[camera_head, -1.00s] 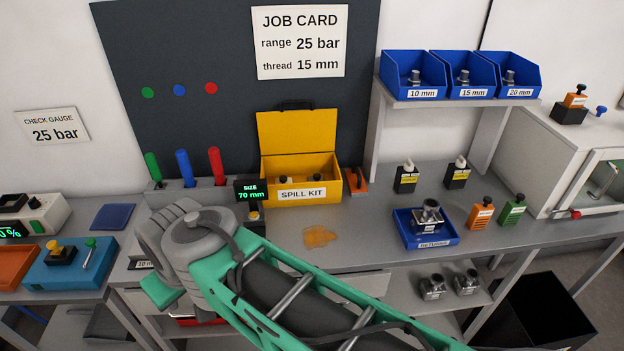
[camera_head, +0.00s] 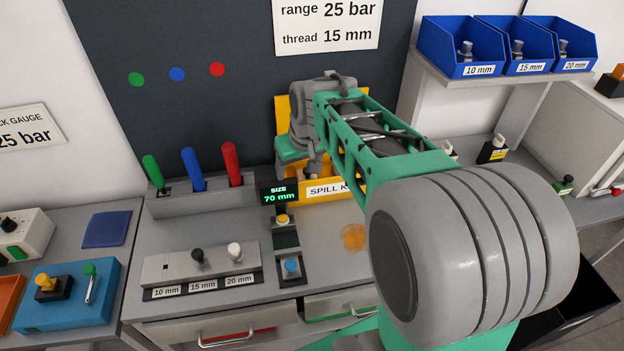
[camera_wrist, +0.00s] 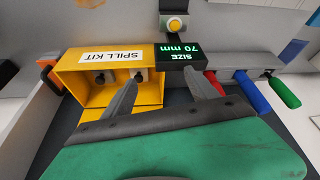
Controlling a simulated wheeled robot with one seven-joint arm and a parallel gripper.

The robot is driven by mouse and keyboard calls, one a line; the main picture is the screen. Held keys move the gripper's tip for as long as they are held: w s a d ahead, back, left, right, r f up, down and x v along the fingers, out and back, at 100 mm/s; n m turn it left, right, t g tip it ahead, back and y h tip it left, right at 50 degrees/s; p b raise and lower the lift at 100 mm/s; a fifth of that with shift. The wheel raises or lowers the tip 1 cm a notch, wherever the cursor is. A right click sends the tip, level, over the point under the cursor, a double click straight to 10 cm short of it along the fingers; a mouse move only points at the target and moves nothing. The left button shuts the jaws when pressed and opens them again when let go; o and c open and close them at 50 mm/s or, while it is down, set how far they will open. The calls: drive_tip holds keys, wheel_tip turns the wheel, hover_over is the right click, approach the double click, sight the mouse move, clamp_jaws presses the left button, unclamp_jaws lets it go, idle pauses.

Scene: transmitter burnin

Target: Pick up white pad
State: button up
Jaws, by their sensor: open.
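The yellow spill kit box (camera_wrist: 80,68) is open in the wrist view, upside down in that picture. Two small pale pieces with dark knobs, a left one (camera_wrist: 100,77) and a right one (camera_wrist: 139,75), are inside it. I cannot tell for sure which is the white pad. My gripper (camera_wrist: 164,84) is open, its fingers spread and empty. One finger overlaps the box near the right piece, and the other is beside the size display. In the head view my arm hides most of the box (camera_head: 333,193) and its contents.
The size display (camera_head: 279,192) stands against the box's left side. The red, blue and green handles sit in a grey rack (camera_head: 205,203) further left. An orange-brown spill (camera_head: 353,237) lies on the bench in front of the box.

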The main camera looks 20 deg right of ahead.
sight(308, 176)
drive_tip(key=o, duration=0.4)
drive_tip(key=w+d+f, duration=0.6)
drive_tip(key=w+f, duration=0.1)
drive_tip(key=w+d+f, duration=0.2)
drive_tip(key=w+f, duration=0.1)
drive_tip(key=shift+w+d+f+b, duration=0.25)
drive_tip(key=shift+w+d+b, duration=0.15)
drive_tip(key=p+x, duration=0.1)
drive_tip(key=x, duration=0.4)
drive_tip(key=p+x, duration=0.1)
drive_tip(key=x, duration=0.1)
drive_tip(key=shift+a+f+p, duration=0.2)
drive_tip(key=shift+a+p, duration=0.15)
drive_tip(key=shift+r, duration=0.1)
drive_tip(key=c, duration=1.5)
